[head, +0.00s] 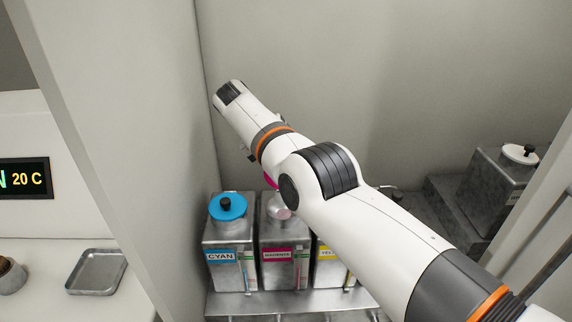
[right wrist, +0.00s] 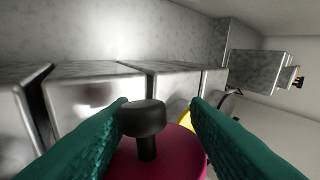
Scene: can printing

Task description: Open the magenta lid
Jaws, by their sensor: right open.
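The magenta container (head: 285,265) stands between the cyan and yellow ones in the head view. A sliver of its magenta lid (head: 270,181) shows beside my arm, above the container's top. A pale pink round area (head: 283,212), which looks like the uncovered mouth, shows below it. In the right wrist view the magenta lid (right wrist: 165,160) fills the bottom, with its black knob (right wrist: 143,118) between the green fingers. My right gripper (right wrist: 160,103) is open around the knob; contact is unclear. My arm hides this gripper in the head view. My left gripper is not in view.
The cyan container (head: 230,240) with its closed lid is at left, close to the wall. The yellow container (head: 333,265) is partly hidden by my arm. Another grey container (head: 495,185) stands at far right. An empty metal tray (head: 97,272) lies beyond the left partition.

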